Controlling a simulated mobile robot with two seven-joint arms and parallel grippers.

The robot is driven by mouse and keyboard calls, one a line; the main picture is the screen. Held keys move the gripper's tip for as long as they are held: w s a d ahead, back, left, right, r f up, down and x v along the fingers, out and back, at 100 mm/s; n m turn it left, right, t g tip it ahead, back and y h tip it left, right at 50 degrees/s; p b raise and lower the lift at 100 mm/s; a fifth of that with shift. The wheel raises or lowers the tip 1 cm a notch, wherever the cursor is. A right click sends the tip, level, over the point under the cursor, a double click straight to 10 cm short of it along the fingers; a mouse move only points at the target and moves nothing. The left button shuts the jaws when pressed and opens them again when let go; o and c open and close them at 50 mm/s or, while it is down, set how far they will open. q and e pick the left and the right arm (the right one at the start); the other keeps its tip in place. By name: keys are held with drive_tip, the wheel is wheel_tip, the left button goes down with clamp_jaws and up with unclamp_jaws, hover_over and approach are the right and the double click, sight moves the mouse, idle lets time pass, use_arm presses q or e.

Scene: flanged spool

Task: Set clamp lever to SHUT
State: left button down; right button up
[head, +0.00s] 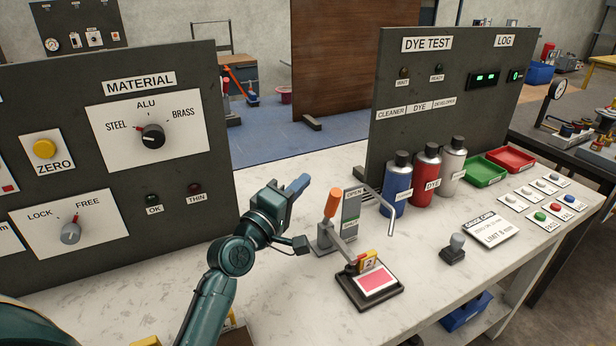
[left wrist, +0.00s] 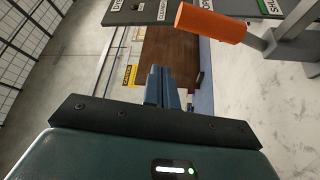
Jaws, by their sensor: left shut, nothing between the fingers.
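The clamp lever has an orange handle (head: 333,202), which stands nearly upright close to the OPEN label on a grey plate (head: 350,218). A green label sits lower on that plate, its text too small to read in the head view. The clamp's grey base (head: 323,242) stands on the white bench. My left gripper (head: 299,184) is shut and empty, left of the handle and apart from it. In the left wrist view, the blue fingers (left wrist: 160,84) are together and the orange handle (left wrist: 210,24) is at the upper right. My right gripper is not in view.
A black fixture (head: 388,296) with a pink pad and a yellow block is in front of the clamp. A bent grey rod (head: 384,208) and several dye cans (head: 426,174) stand behind right. A dark stamp (head: 454,250) is to the right. The MATERIAL panel (head: 110,225) rises at the left.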

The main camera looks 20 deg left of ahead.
use_arm(q)
drive_tip(key=v, duration=0.6)
drive_tip(key=shift+s+f+b, duration=0.25)
drive_tip(key=shift+s+b, duration=0.05)
drive_tip(key=shift+b, duration=0.05)
